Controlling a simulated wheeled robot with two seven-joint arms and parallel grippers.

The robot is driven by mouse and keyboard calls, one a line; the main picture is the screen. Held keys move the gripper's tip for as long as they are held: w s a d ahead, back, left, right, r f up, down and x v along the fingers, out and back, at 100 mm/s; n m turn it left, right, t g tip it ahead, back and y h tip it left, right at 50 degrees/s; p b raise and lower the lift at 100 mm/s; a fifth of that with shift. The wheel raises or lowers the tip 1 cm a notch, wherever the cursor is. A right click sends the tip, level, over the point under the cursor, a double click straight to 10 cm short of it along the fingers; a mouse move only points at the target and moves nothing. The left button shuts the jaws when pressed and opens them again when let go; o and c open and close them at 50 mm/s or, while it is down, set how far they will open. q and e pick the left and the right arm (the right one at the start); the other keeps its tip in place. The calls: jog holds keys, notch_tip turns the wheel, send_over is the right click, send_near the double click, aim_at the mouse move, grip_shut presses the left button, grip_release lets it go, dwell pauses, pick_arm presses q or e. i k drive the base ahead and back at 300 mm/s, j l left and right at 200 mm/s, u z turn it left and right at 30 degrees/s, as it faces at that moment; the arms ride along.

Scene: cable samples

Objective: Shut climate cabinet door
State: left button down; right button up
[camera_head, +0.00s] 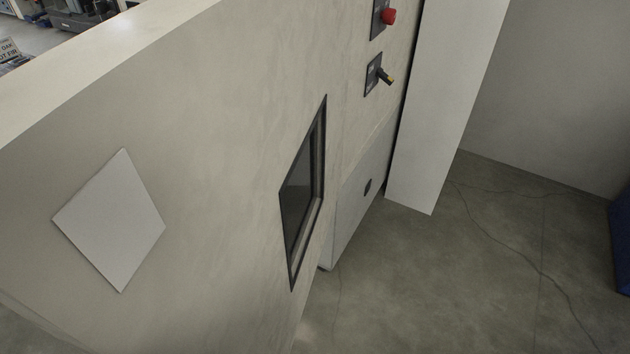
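The climate cabinet's large beige door (215,130) fills the left and middle of the head view. It carries a dark-framed window (303,195) and a pale diamond-shaped plate (112,222). Its lower right edge shows against the floor and seems to stand out from the cabinet front (352,125). I cannot tell how wide the gap is, and no handle is visible. Neither of my grippers is in view.
A white upright panel (437,110) stands to the right. Floor (480,270) at lower right is clear; a blue object (621,240) is at the right edge.

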aim_at(171, 171)
jog(key=k+l+u, duration=0.15)
jog(key=k+l, duration=0.15)
jog(key=k+l+u, duration=0.1)
jog(key=k, duration=0.4)
jog(key=l, duration=0.1)
